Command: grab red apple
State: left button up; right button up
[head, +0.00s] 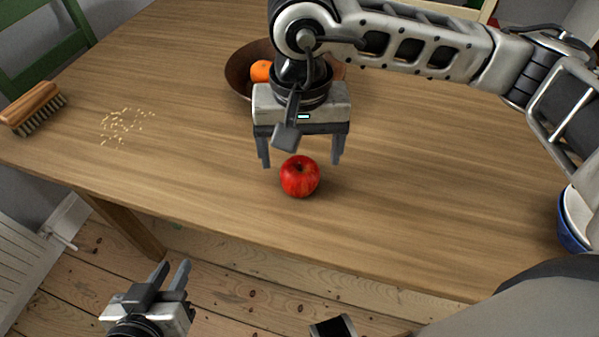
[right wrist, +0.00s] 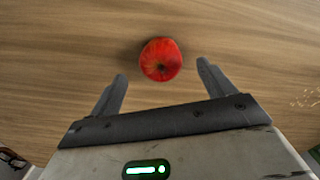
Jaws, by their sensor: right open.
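A red apple (head: 300,177) sits on the wooden table near its front edge. My right gripper (head: 301,163) hangs over the table just behind and above the apple, pointing down. In the right wrist view the apple (right wrist: 161,60) lies just beyond the fingertips, roughly centred between them. The fingers of the right gripper (right wrist: 163,75) are spread wide with nothing between them. My left gripper (head: 172,274) is low at the left, in front of the table and over the floor. Its fingers are a little apart, with nothing seen between them.
A brown bowl (head: 238,77) with an orange (head: 261,71) stands behind my right gripper, partly hidden by it. A wooden brush (head: 32,108) and scattered crumbs (head: 125,126) lie at the left. A blue and white bowl (head: 572,222) is at the right edge. The table (head: 420,210) around the apple is clear.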

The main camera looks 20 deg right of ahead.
aim_at(300, 166)
notch_tip(300, 166, down, 5)
jog(key=shift+w+f, duration=0.1)
jog(key=shift+w, duration=0.05)
jog(key=shift+c, duration=0.3)
jog(key=c, duration=1)
jog(key=shift+c, duration=0.2)
